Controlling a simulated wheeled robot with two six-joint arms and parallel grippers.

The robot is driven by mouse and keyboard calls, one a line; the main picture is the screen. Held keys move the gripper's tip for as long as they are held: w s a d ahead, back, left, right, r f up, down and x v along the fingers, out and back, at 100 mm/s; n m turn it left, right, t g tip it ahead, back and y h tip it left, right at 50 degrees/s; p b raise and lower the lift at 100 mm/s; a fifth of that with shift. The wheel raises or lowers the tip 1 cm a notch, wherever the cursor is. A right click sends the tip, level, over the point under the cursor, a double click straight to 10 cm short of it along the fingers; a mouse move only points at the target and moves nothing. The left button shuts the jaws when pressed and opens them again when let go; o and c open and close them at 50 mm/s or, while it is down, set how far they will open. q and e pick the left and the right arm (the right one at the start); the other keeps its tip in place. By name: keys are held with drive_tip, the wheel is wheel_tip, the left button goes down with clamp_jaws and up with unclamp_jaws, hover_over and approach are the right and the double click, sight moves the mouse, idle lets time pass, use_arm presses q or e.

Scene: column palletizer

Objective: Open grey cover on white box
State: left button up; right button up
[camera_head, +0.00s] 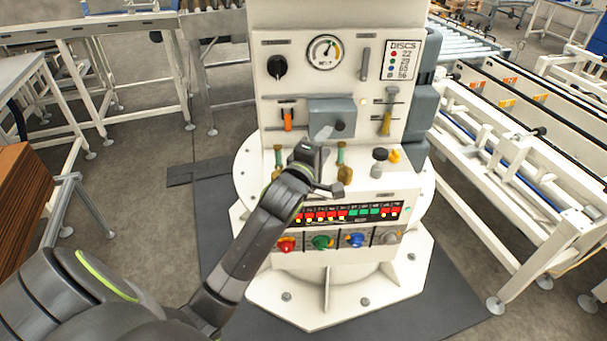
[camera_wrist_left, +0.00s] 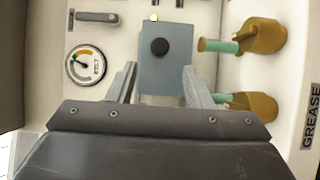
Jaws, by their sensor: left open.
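The grey cover (camera_head: 330,106) is a small flat-fronted box on the upright face of the white box (camera_head: 290,20), with a dark round knob (camera_head: 339,125) low on its front. My left gripper (camera_head: 322,138) is just in front of the cover's lower part and hides some of it. In the left wrist view the cover (camera_wrist_left: 172,82) and its knob (camera_wrist_left: 159,46) lie ahead between the two spread fingers of my left gripper (camera_wrist_left: 161,80). The gripper is open and empty. I cannot tell whether a finger touches the cover. The cover looks closed. My right gripper is out of view.
A gauge (camera_head: 324,51), a black dial (camera_head: 277,67) and orange (camera_head: 288,119) and yellow (camera_head: 386,123) levers surround the cover. Brass-and-green fittings (camera_head: 277,165) stand below, above a console with coloured knobs (camera_head: 321,242). A conveyor (camera_head: 520,150) stands at right.

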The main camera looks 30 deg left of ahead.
use_arm(q)
drive_tip(key=s+b, duration=0.1)
drive_tip(key=s, duration=0.9)
drive_tip(key=shift+s+d+b, duration=0.3)
drive_tip(key=shift+s+d, duration=0.05)
drive_tip(key=shift+d, duration=0.05)
drive_tip(key=s+a+f+m+g, duration=0.2)
drive_tip(key=s+f+m+g, duration=0.7)
drive_tip(key=f, duration=0.5)
drive_tip(key=s+f+m+g, duration=0.3)
drive_tip(key=s+f+m, duration=0.2)
drive_tip(key=s, duration=0.4)
drive_tip(key=s+f+m+g, duration=0.2)
drive_tip(key=s+f+m, duration=0.25)
drive_tip(key=s, duration=0.45)
wheel_tip(320, 180, down, 23)
drive_tip(key=a+g, duration=0.2)
drive_tip(key=s+d+f, duration=0.1)
drive_tip(key=s+f, duration=1.3)
drive_tip(key=f, duration=0.3)
drive_tip(key=shift+s+d+g+h, duration=0.3)
drive_tip(key=shift+s+g, duration=0.1)
